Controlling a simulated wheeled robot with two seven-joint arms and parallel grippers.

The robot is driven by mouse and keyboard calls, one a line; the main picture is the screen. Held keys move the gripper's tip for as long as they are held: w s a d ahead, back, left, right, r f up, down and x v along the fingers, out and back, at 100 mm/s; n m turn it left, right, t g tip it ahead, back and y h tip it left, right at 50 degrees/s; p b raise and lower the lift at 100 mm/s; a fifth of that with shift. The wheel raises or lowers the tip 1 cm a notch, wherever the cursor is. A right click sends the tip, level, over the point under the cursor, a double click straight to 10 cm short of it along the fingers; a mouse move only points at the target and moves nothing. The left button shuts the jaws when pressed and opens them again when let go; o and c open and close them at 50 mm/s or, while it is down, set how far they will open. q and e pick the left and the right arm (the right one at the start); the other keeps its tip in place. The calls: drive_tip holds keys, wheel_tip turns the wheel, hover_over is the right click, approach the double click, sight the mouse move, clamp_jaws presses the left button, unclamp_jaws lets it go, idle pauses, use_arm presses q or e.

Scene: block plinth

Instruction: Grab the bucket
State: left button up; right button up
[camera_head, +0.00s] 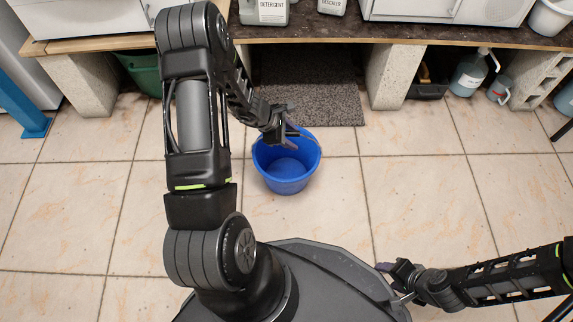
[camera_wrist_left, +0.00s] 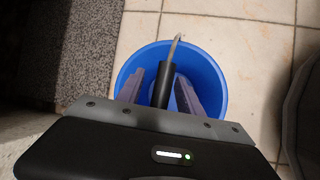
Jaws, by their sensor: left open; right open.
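The blue bucket (camera_head: 287,170) stands upright on the tiled floor in front of my base, and its inside looks empty. My left gripper (camera_head: 298,132) is over the bucket's far rim, with its fingers open. The bucket (camera_wrist_left: 215,85) lies below this gripper (camera_wrist_left: 160,90) in the left wrist view. A dark grip with a thin metal rod, apparently the bucket's handle (camera_wrist_left: 163,84), shows between the two open fingers. I cannot tell whether it touches them. My right gripper (camera_head: 391,279) is open and empty at the lower right, away from the bucket.
A grey mat (camera_head: 308,88) lies behind the bucket. A wooden bench (camera_head: 300,33) on block plinths (camera_head: 393,75) runs along the back, with containers on and under it. A green tub (camera_head: 145,72) sits under its left part. The floor right of the bucket is clear.

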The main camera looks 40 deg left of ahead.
use_arm(q)
drive_tip(key=shift+c, duration=0.3)
clamp_jaws()
idle(0.5)
idle(0.9)
